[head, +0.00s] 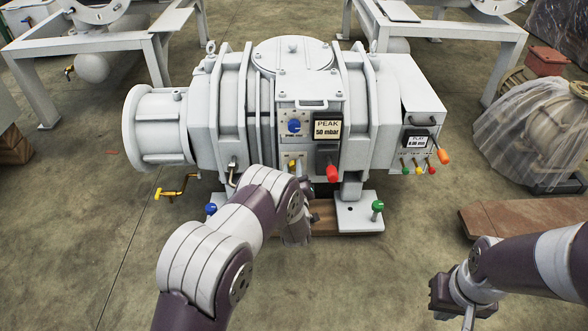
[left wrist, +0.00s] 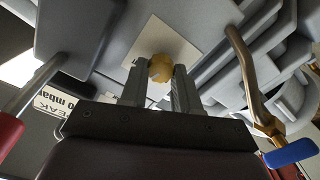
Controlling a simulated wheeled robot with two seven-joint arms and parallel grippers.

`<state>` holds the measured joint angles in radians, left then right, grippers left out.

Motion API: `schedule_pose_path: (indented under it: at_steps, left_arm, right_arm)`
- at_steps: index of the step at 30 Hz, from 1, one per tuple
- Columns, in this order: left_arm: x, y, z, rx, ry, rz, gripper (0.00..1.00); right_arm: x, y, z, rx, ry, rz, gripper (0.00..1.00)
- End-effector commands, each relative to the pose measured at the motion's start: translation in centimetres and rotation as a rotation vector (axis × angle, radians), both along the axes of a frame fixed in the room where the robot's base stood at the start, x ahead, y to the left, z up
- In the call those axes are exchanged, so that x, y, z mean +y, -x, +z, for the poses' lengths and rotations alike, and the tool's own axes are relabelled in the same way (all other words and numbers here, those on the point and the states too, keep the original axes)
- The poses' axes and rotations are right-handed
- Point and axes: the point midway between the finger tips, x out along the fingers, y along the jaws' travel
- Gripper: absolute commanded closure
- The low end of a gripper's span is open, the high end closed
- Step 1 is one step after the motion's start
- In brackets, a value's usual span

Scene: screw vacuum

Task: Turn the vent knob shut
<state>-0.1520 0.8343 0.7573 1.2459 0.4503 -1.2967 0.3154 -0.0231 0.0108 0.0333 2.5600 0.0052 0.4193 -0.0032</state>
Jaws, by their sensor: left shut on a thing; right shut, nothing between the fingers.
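A yellow knob (left wrist: 160,68) sits in front of a pale label plate (left wrist: 178,42) on the grey vacuum machine (head: 262,110). My left gripper (left wrist: 160,80) is shut on this knob, with one finger on each side of it. In the head view the knob and plate (head: 292,160) are small, and my left arm covers much of the area below them. The label's words cannot be read. My right gripper (head: 468,316) is shut and empty at the lower right, well away from the machine.
A red handle (head: 333,174) stands close right of the yellow knob. In the left wrist view a brass lever with a blue grip (left wrist: 290,152) is on the other side. A blue dial (head: 294,126) and a PEAK display (head: 327,130) sit above. Floor is clear between my arms.

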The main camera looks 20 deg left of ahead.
Motion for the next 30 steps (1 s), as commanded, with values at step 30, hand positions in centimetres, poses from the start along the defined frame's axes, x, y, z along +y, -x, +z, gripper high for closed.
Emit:
schedule_pose_path:
  at_steps: [30]
  left_arm:
    - [0.1, 0.2, -0.4, -0.249, 0.888, 0.000, 1.00]
  right_arm:
    - [0.0, 0.0, 2.0, 0.000, 0.000, 0.000, 1.00]
